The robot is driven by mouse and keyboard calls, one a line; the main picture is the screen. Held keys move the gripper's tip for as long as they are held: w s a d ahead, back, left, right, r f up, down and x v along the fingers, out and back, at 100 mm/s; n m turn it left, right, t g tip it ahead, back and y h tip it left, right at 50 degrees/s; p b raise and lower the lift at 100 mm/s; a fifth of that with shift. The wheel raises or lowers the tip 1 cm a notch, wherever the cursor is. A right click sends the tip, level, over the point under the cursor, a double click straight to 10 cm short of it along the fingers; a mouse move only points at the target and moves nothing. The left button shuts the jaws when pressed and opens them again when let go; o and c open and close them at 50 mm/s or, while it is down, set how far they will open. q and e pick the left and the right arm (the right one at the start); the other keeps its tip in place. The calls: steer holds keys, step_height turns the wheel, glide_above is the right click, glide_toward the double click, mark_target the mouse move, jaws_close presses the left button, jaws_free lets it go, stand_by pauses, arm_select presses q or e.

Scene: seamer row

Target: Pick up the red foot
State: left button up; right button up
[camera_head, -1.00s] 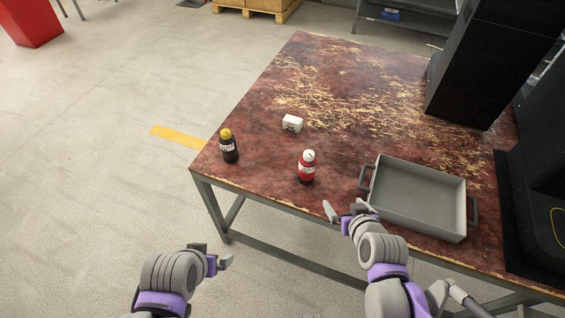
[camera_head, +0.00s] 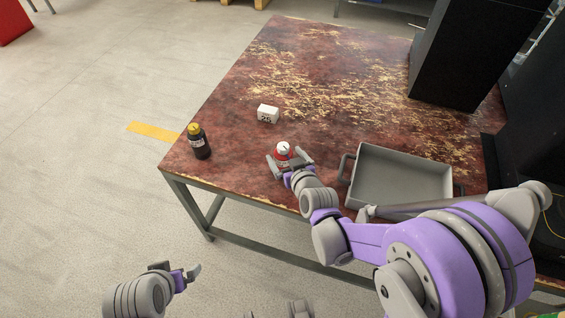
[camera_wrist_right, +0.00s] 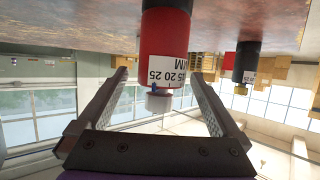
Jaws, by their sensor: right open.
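The red foot (camera_head: 283,154) looks like a small red bottle with a white top and stands upright near the table's front edge. In the right wrist view, which is upside down, the red foot (camera_wrist_right: 163,42) shows a white label with numbers and a black base. My right gripper (camera_head: 288,161) is open, with one finger on each side of the foot's upper part. The wrist view shows gaps between the foot and both fingers of the right gripper (camera_wrist_right: 160,78). My left gripper (camera_head: 180,275) hangs low in front of the table, away from everything; its opening is unclear.
A black bottle-like foot with a yellow top (camera_head: 199,143) stands at the table's left corner. A white block marked 25 (camera_head: 268,114) lies behind the red foot. A grey tray (camera_head: 348,185) sits close on the right. Tall black housings (camera_head: 450,60) stand at the right.

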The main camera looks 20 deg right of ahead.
steer(key=x, duration=0.2)
steer(key=f+x, duration=0.1)
steer(key=x, duration=0.1)
steer(key=shift+s+b, duration=0.1)
steer(key=shift+b, duration=0.2)
steer(key=shift+w+a+f, duration=0.1)
steer(key=shift+w+f, duration=0.1)
steer(key=shift+w, duration=0.3)
steer(key=c, duration=1.5)
